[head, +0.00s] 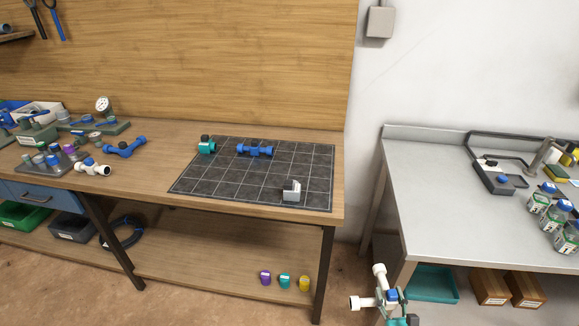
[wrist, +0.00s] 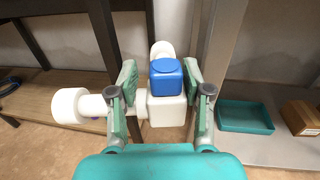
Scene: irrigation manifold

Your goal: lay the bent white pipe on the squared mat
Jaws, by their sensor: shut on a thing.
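My gripper (head: 391,299) is at the bottom of the head view, in the gap between the wooden bench and the metal table. It is shut on the bent white pipe (head: 380,274), which has two thick ends at an angle and a blue-topped white block. In the wrist view the green pads of my gripper (wrist: 161,92) are on both sides of this block; one pipe end (wrist: 70,105) points left and the other points away, partly hidden. The dark squared mat (head: 225,182) lies on the wooden bench, up and left of my gripper.
The mat holds a teal fitting (head: 206,145), a blue pipe (head: 255,149) and a grey-white block (head: 291,191); its middle and front left are clear. Another white pipe (head: 93,168) and a blue one (head: 125,147) lie left. The metal table (head: 440,215) stands right.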

